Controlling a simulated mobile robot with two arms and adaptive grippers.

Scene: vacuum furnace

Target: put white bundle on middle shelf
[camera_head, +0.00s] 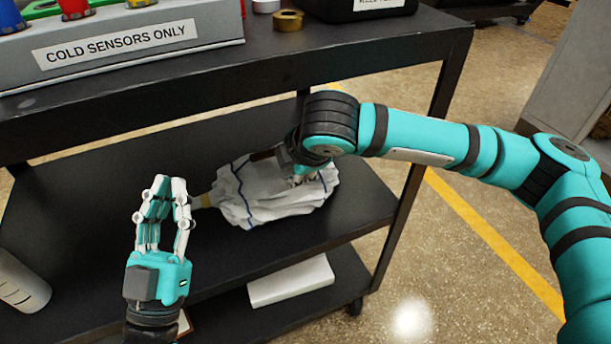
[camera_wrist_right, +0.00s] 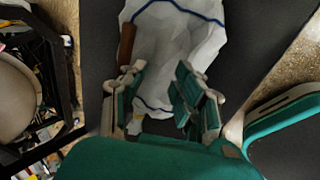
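The white bundle (camera_head: 255,195), crumpled cloth with dark blue lines, lies on the cart's middle shelf (camera_head: 110,165). It also shows in the right wrist view (camera_wrist_right: 175,45). My right gripper (camera_head: 305,175) is at the bundle's right part, partly hidden behind its own wrist in the head view. In the right wrist view its fingers (camera_wrist_right: 160,90) are spread apart with white cloth visible between and beyond them; contact is unclear.
The top shelf holds a grey "COLD SENSORS ONLY" rack (camera_head: 120,45), a brass ring (camera_head: 288,20) and a black box (camera_head: 355,8). A white block (camera_head: 290,281) lies on the bottom shelf. A white cylinder (camera_head: 20,283) is at far left. A cart post (camera_head: 415,170) stands right of the bundle.

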